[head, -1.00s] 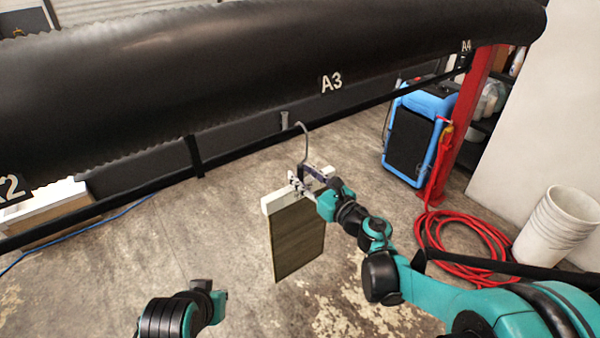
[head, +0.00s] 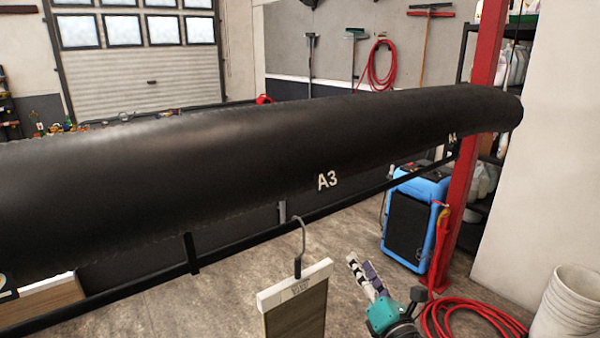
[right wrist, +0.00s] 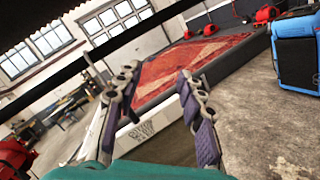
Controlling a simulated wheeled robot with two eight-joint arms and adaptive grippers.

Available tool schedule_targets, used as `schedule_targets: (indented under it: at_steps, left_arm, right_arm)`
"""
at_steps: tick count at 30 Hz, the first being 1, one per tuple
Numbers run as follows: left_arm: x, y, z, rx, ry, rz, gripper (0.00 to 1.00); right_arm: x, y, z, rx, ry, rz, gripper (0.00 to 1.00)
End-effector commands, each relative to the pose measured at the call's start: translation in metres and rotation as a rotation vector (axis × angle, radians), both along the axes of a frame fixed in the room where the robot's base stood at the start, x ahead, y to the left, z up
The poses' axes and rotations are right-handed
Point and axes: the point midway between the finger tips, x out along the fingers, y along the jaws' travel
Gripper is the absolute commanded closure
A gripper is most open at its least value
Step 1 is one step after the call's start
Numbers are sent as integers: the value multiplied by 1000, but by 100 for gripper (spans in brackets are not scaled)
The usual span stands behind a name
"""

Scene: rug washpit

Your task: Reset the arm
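A hanging sample panel with a white top bar (head: 294,286) and a dull brown-green face (head: 296,322) shows at the lower middle of the head view. A grey hook (head: 300,240) rises from its bar to just under the black roll; what the hook hangs on is not clear. My right gripper (head: 363,270) is to the right of the panel, apart from it. In the right wrist view my right gripper (right wrist: 158,78) has its fingers spread with nothing gripped, and the printed white bar (right wrist: 145,134) shows beyond and below them. My left gripper is out of view.
The long black roll (head: 200,155) marked A3 spans the head view above the panel. A blue machine (head: 415,215), a red post (head: 468,190), a red hose (head: 465,318) and white buckets (head: 570,305) stand at right. In the wrist view a red rug (right wrist: 190,65) lies beyond.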

Motion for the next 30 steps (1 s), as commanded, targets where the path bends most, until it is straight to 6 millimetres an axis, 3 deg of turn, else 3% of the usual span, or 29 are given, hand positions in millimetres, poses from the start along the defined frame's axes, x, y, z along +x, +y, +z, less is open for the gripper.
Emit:
schedule_targets:
  at_steps: [2, 4, 6, 9, 12, 15, 19, 30]
  left_arm:
    - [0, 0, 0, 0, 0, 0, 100]
    - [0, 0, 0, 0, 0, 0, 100]
    - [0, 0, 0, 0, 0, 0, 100]
    - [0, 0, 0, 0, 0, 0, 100]
    - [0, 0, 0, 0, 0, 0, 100]
    - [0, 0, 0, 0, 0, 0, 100]
    - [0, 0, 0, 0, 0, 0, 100]
    - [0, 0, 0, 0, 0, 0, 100]
  right_arm:
    - [-11, -40, 2, 386, 106, -150, 61]
    - [-27, -71, -14, 747, 206, -285, 61]
    - [-50, -89, -43, 1102, 313, -422, 61]
    - [-95, -91, -96, 1569, 469, -631, 61]
    - [-140, -72, -138, 1908, 603, -826, 61]
    - [-174, -52, -162, 2112, 697, -976, 61]
    - [-198, -35, -176, 2232, 760, -1088, 61]
    - [-203, -31, -179, 2257, 774, -1113, 61]
